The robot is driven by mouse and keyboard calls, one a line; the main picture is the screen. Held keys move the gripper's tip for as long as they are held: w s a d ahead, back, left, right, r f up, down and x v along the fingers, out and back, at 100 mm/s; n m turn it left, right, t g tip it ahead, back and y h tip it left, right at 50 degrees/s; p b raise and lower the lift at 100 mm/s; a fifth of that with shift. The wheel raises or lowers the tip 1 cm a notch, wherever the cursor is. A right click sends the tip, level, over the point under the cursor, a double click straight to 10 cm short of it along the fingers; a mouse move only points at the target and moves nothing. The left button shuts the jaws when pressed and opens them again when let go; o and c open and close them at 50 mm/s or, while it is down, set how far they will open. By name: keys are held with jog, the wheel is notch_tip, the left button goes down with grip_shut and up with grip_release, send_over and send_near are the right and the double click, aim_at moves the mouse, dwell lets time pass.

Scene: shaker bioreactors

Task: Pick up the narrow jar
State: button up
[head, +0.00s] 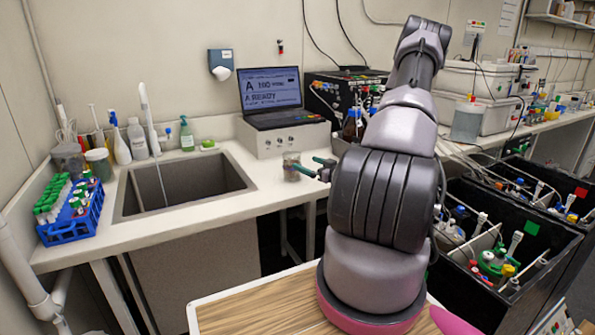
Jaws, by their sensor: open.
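A small clear glass jar (291,161) with greyish contents stands upright on the white counter, right of the sink and in front of the laptop; it looks like the narrow jar. My gripper (305,165) is just to its right, low over the counter. The near finger seems to overlap the jar's right edge in the picture. I cannot tell whether the jar is between the fingers or whether they touch it. My arm hides the counter to the right.
A sink (185,187) lies left of the jar. A laptop (270,97) on a grey box (285,138) stands behind. A blue tube rack (72,212) and several bottles are at the left. Dark brown bottles (352,125) stand behind my arm. Black bioreactor boxes (475,265) are at the right.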

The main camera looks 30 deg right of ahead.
aim_at(287, 155)
jog(key=shift+w+d+f, duration=0.1)
jog(key=shift+w+f, duration=0.1)
jog(key=shift+w, duration=0.15)
jog(key=x, duration=1)
jog(key=shift+d+f, duration=0.1)
jog(key=shift+d, duration=0.1)
jog(key=c, duration=1.2)
